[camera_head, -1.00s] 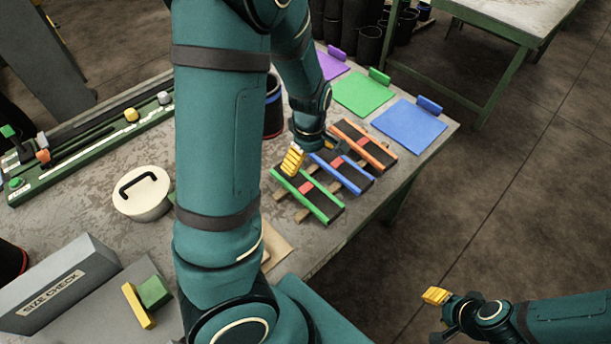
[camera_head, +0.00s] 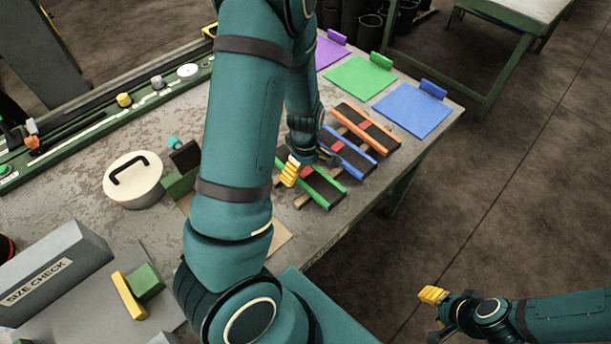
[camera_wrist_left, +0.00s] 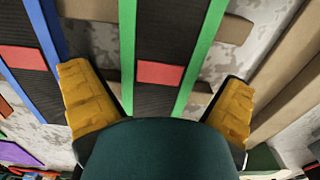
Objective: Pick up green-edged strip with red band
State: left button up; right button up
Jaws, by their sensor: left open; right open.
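The green-edged strip with a red band (camera_head: 325,188) is black with green long edges and lies on wooden slats on the table, nearest of three such strips. In the left wrist view the strip (camera_wrist_left: 162,40) runs between the two yellow fingers, with its red band in the middle. My left gripper (camera_head: 290,172) is open above the strip's left part; in the wrist view its fingers (camera_wrist_left: 160,108) stand apart on either side, and I cannot tell whether they touch it. My arm hides part of the strip in the head view. My right gripper (camera_head: 433,296) is open and empty, off the table's right side.
A blue-edged strip (camera_head: 348,160) and an orange-edged strip (camera_head: 370,125) lie just beyond. Blue (camera_head: 412,110), green (camera_head: 360,77) and purple mats lie farther back. A white lidded pot (camera_head: 133,180) and a grey size check block (camera_head: 55,270) stand left.

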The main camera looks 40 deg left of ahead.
pick_arm(q)
jog(key=shift+f, duration=0.6)
jog(key=c, duration=1.1)
jog(key=shift+c, duration=0.2)
